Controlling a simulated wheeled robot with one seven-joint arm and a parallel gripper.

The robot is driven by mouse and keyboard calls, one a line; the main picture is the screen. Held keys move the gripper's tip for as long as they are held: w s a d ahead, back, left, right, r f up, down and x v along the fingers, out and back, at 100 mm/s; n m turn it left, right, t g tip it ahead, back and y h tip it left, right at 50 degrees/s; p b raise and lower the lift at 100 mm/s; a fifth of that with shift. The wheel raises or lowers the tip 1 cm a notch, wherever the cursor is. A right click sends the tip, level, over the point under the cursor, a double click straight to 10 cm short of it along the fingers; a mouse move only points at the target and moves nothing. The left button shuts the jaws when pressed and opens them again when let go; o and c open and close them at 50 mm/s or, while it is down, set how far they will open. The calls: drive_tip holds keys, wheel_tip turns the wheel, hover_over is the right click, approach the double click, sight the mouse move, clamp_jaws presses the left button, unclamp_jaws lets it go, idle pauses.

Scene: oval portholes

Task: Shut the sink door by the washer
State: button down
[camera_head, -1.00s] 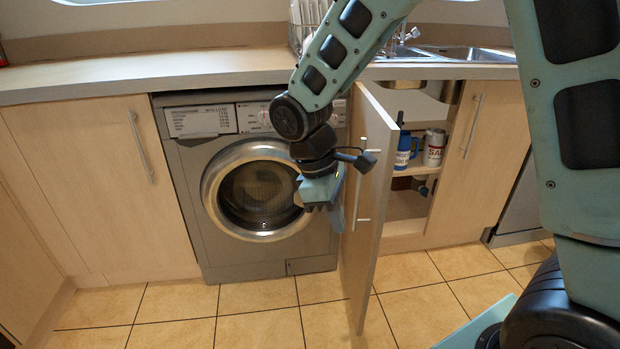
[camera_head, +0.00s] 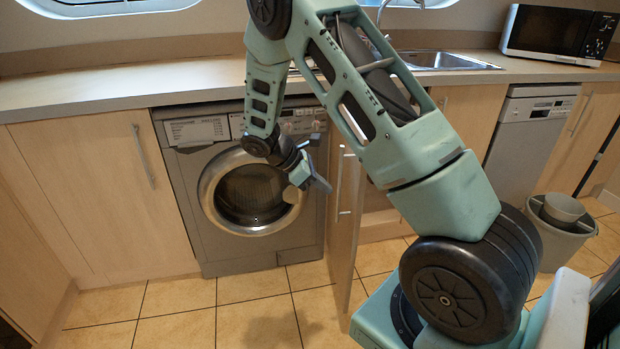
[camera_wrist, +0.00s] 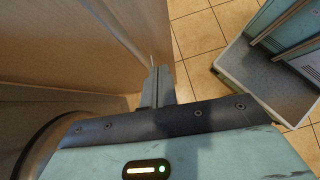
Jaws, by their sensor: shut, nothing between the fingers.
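The sink door (camera_head: 343,225) is a pale wood panel to the right of the washer. It stands open, swung out from the cabinet, with its outer face and bar handle (camera_head: 339,185) towards the washer. The grey washer (camera_head: 250,190) has its round door shut. My gripper (camera_head: 320,185) is shut and empty, in front of the washer, on the outer side of the sink door near its handle. In the wrist view the closed fingers (camera_wrist: 158,86) are near the handle (camera_wrist: 118,32) and door face (camera_wrist: 60,40); I cannot tell if they touch. My arm hides part of the cabinet opening.
The worktop (camera_head: 130,85) runs above the cabinets, with a sink (camera_head: 445,61) and a microwave (camera_head: 557,33) on it. A grey bin (camera_head: 550,240) stands at the right. The tiled floor (camera_head: 190,315) before the washer is clear.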

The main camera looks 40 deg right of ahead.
sight(355, 196)
drive_tip(key=s+d, duration=0.1)
drive_tip(key=s+d+f, duration=0.1)
drive_tip(key=s+d, duration=0.1)
drive_tip(key=shift+d+f, duration=0.4)
drive_tip(key=shift+s+d+b, duration=0.3)
drive_tip(key=shift+d, duration=0.05)
